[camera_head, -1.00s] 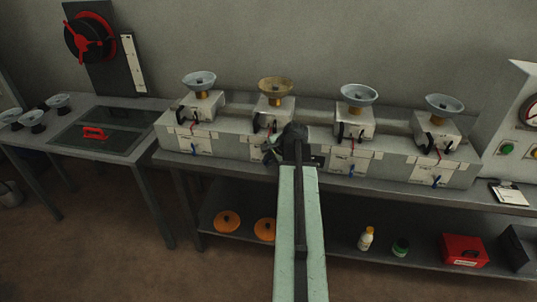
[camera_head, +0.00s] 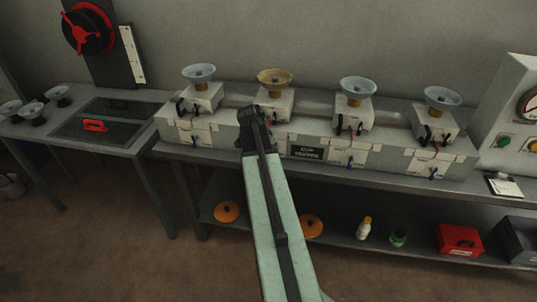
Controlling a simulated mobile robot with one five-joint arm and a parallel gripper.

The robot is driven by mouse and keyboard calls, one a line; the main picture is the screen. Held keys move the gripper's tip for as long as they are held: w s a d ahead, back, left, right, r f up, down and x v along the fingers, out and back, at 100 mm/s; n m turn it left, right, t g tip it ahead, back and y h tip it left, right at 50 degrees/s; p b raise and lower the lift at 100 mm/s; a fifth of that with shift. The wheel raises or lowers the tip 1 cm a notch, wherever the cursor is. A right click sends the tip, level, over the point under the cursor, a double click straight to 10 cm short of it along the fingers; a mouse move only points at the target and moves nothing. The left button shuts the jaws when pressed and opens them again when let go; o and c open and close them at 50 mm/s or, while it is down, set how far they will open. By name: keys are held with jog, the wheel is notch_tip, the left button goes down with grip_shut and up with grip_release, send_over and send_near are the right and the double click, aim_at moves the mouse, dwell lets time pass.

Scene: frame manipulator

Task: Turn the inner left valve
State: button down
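Four burner-like units with dished tops stand in a row on the bench. The inner left unit is second from left, with a brass-coloured dish (camera_head: 274,79) and a pale box (camera_head: 280,103) below it. My gripper (camera_head: 252,114) is in front of the left side of that box, seen from behind. My arm hides the lower front of this unit, so its valve is not visible. Whether the gripper touches anything, or how its fingers stand, cannot be told. The inner right unit (camera_head: 354,113) shows a black handle, a red piece and a small blue handle (camera_head: 348,163) below.
The outer left (camera_head: 201,95) and outer right units (camera_head: 435,122) flank the row closely. A "cup heating" sign (camera_head: 306,152) is on the bench front. A lower shelf holds orange discs (camera_head: 227,211), bottles and a red box (camera_head: 460,240). A side table (camera_head: 60,136) stands left.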

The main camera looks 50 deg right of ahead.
dwell(0.5)
jog(key=c, duration=1.4)
grip_release()
jog(key=shift+a+r+p, duration=0.1)
jog(key=shift+r+p, duration=0.35)
jog(key=shift+p, duration=0.1)
jog(key=p+v, duration=0.6)
jog(key=v, duration=0.1)
jog(key=shift+a+f, duration=0.1)
jog(key=shift+a, duration=0.05)
jog(key=shift+w, duration=0.1)
